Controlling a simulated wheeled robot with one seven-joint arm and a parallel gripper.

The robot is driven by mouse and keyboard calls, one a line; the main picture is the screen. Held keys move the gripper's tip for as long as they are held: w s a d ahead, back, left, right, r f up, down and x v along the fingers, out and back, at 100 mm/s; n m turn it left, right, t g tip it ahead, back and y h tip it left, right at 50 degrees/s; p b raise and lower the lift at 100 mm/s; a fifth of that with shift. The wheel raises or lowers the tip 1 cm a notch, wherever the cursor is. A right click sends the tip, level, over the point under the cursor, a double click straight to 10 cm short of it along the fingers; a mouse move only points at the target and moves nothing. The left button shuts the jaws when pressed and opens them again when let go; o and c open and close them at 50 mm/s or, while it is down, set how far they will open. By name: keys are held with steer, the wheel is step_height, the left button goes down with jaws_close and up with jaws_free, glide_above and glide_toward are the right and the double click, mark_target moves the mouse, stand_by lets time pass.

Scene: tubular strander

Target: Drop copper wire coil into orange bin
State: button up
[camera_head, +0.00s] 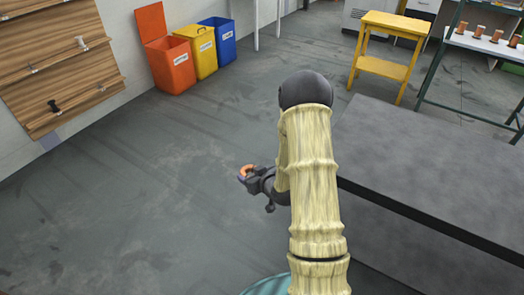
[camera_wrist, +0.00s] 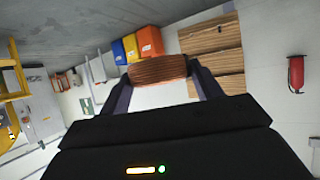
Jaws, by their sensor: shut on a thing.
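The copper wire coil (camera_wrist: 158,69) is a reddish-brown ribbed roll between the two fingers of my gripper (camera_wrist: 160,80) in the wrist view. My gripper (camera_head: 247,174) is shut on it, and the coil shows as a small orange arc (camera_head: 246,169) in the head view, held over open floor. The orange bin (camera_head: 171,63) stands against the wall at the upper left with its lid raised. It is well apart from my gripper. The orange bin also shows beyond the coil in the wrist view (camera_wrist: 150,41). The inside of the bin is mostly hidden.
A yellow bin (camera_head: 200,52) and a blue bin (camera_head: 223,42) stand right of the orange one. A dark grey table (camera_head: 435,165) lies to my right. A wooden wall panel (camera_head: 55,65) hangs left. A yellow stool (camera_head: 385,67) stands behind the table. The floor towards the bins is clear.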

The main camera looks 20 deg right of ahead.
steer(key=s+a+f+m+h+p, duration=0.1)
steer(key=s+a+f+p, duration=0.1)
steer(key=s+a+f, duration=0.2)
steer(key=s+a+f+m+h+p, duration=0.1)
steer(key=s+a+f+p, duration=0.2)
steer(key=s+f, duration=0.2)
step_height(320, 180, down, 4)
steer(key=shift+a+r, duration=0.15)
steer(key=shift+a, duration=0.25)
steer(key=shift+w, duration=0.15)
